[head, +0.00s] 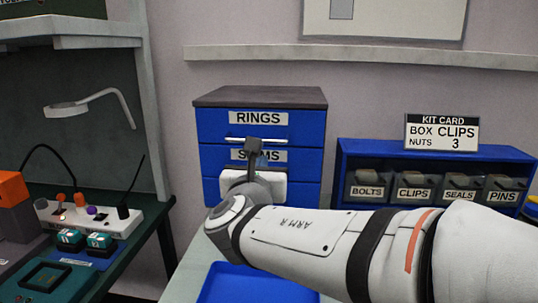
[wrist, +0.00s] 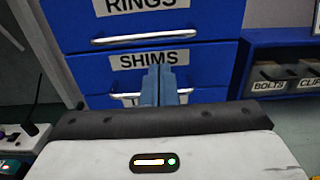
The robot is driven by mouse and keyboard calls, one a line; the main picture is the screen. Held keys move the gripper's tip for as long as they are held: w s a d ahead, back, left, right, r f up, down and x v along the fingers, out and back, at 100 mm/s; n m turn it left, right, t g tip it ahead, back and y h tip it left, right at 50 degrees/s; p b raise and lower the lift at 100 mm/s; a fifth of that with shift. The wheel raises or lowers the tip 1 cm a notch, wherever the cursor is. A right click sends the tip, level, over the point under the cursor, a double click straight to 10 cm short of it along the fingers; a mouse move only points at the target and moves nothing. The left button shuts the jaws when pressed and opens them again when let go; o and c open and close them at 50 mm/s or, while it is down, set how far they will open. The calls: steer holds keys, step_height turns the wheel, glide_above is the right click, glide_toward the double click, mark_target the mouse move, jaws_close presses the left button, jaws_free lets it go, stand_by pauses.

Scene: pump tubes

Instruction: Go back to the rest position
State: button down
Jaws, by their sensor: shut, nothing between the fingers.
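My gripper (head: 254,146) is shut and empty in front of the blue drawer cabinet (head: 312,162). In the head view its fingers stand before the SHIMS label, below the RINGS drawer's handle. In the wrist view the shut gripper (wrist: 158,72) shows its fingertips side by side, overlapping the lower edge of the SHIMS label (wrist: 130,60). The RINGS drawer (wrist: 150,30) and its handle are above the fingers, and the drawers look closed. I cannot tell whether the fingers touch the cabinet front. The lowest drawer is partly hidden by my wrist.
A blue rack (head: 345,148) with several labelled bins stands to the right, with a kit card (head: 441,132) on top. A blue tray (head: 225,285) lies below my arm. At left, a dark green bench (head: 150,228) holds a power strip (head: 85,218) and a lamp (head: 70,109).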

steer(key=s+d+f+m+g+h+p, duration=0.3)
steer(key=s+d+f+m+g, duration=0.15)
steer(key=d+m, duration=0.45)
steer(key=s+d+f+m+g+h+p, duration=0.25)
steer(key=s+d+m+g, duration=0.2)
steer(key=d+m, duration=0.45)
steer(key=s+d+f+m+g+y+p, duration=0.1)
steer(key=s+f+m+g+y+p, duration=0.1)
steer(key=s+m, duration=0.3)
steer(key=s+d+f+m+g+y+p, duration=0.2)
steer(key=s+f+m+g+y+p, duration=0.1)
steer(key=m, duration=0.9)
steer(key=s+g+y+p, duration=0.1)
steer(key=s, duration=0.1)
steer(key=shift+s, duration=0.4)
steer(key=shift+d, duration=0.1)
